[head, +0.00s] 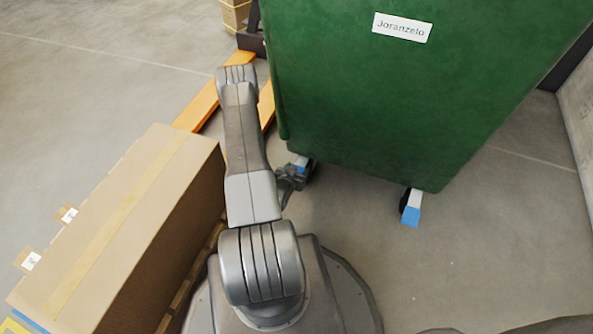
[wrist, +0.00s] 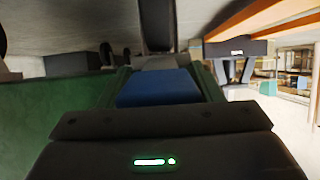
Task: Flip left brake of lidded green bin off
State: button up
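The green bin (head: 400,95) stands in front of me, with a white label reading "Joranzelo". Its left caster has a blue brake pedal (head: 300,161), partly hidden by my gripper (head: 288,183), which is low at that caster. In the wrist view the blue pedal (wrist: 158,88) fills the centre, just beyond the dark gripper body with its green light, and the dark caster wheel (wrist: 157,25) shows above it. My fingertips are not clear in either view, nor whether they touch the pedal. The right caster's blue pedal (head: 411,213) slopes down toward the floor.
A large cardboard box (head: 130,225) on a pallet stands close to the left of my arm. An orange pallet truck (head: 205,103) is behind my arm. A wall (head: 580,105) is at the right. The floor right of my base is mostly clear.

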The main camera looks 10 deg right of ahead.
jog(key=shift+o, duration=1.4)
jog(key=p+v, duration=0.3)
jog(key=v, duration=1)
jog(key=shift+s+a+r+p, duration=0.15)
jog(key=shift+s+r+p, duration=0.05)
jog(key=shift+s+p, duration=0.1)
jog(key=b+x, duration=0.3)
jog(key=x, duration=1.1)
jog(key=shift+a+f+b, duration=0.1)
jog(key=shift+b, duration=0.2)
jog(key=shift+s, duration=0.1)
